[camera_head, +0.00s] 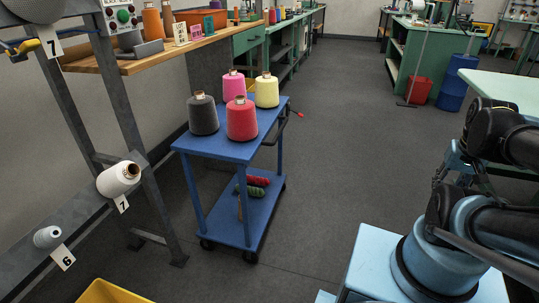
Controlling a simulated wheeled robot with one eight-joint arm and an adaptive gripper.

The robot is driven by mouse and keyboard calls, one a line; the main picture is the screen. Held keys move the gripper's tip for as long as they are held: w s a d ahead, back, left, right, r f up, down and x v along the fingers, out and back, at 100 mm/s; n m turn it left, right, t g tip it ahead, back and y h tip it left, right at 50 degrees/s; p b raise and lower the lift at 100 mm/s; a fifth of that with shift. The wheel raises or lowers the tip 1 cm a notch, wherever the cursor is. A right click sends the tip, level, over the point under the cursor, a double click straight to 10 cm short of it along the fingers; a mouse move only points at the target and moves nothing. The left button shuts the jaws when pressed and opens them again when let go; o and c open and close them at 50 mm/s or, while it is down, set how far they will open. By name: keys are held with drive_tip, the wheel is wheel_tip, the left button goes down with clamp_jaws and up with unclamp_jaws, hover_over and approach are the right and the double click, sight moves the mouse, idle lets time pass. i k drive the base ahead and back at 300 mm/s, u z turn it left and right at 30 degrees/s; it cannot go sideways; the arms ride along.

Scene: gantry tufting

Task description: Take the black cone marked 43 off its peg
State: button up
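No cone or tag marked 43 can be made out. A dark grey to black cone (203,114) stands upright at the left of the blue cart's top (232,150), with no readable mark. Lower on the rail, a small, pale cone or spool end (47,237) sits by a tag reading 6 (63,257). My arm (450,235) is folded at the right, well away from rail and cart. My gripper cannot be seen.
A pink cone (234,86), a red cone (241,120) and a pale yellow cone (267,90) share the cart. A yellow bin (108,292) is at the bottom left. A wooden bench (150,62) runs along the left wall. Grey floor (345,130) is open right of the cart.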

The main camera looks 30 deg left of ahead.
sight(203, 117)
drive_tip(key=u, duration=1.4)
